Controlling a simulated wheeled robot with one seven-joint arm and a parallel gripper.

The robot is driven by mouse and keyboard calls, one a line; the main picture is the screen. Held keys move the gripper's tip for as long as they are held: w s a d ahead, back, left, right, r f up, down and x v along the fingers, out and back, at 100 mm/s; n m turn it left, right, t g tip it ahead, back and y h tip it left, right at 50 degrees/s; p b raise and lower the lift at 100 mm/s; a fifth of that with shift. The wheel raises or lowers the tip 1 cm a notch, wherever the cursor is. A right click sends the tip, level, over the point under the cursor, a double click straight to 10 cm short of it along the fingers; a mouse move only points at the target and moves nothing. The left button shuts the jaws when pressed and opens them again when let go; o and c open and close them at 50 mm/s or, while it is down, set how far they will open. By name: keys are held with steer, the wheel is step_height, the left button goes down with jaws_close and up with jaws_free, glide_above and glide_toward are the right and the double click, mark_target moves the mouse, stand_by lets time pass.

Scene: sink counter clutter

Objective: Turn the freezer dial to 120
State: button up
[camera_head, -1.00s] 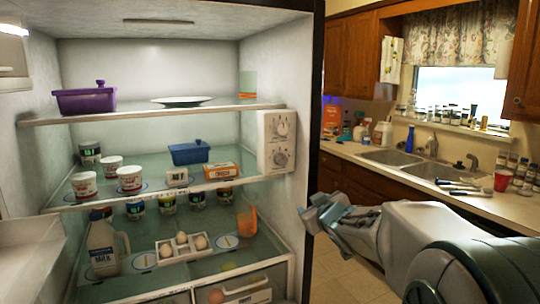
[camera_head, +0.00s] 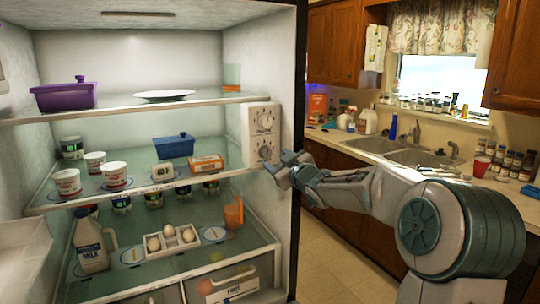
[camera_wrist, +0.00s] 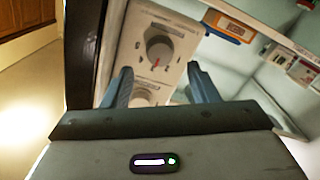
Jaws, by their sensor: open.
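A white control panel (camera_head: 250,135) on the fridge's right inner wall carries two round dials, the upper dial (camera_head: 264,120) and the lower dial (camera_head: 264,152). I cannot read their markings or tell which is the freezer dial. My gripper (camera_head: 276,172) is open and empty beside the panel's lower right, near the lower dial. In the wrist view, my gripper (camera_wrist: 161,82) has its fingers spread with a grey dial (camera_wrist: 159,50) ahead of them. That dial has a red mark at its lower edge. The other dial (camera_wrist: 143,100) is partly hidden behind my gripper's body. I see no contact.
Fridge shelves hold a purple container (camera_head: 64,96), a white plate (camera_head: 165,95), a blue container (camera_head: 174,146), an orange box (camera_head: 207,163), several tubs, eggs and a milk jug (camera_head: 92,245). The fridge's dark front edge (camera_head: 299,130) stands close to my arm. Open floor (camera_head: 345,255) lies right of the fridge.

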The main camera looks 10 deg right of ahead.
mark_target(268, 154)
steer(key=shift+p+x, duration=0.4)
steer(key=shift+x, duration=2.25)
steer(key=c, duration=1)
steer(key=shift+r+m+p, duration=0.1)
steer(key=shift+m+p, duration=0.25)
steer(key=shift+m, duration=0.05)
steer(key=shift+m+p, duration=0.65)
steer(key=shift+m, duration=0.25)
steer(key=shift+m+p, duration=1.15)
steer(key=shift+m, duration=1.45)
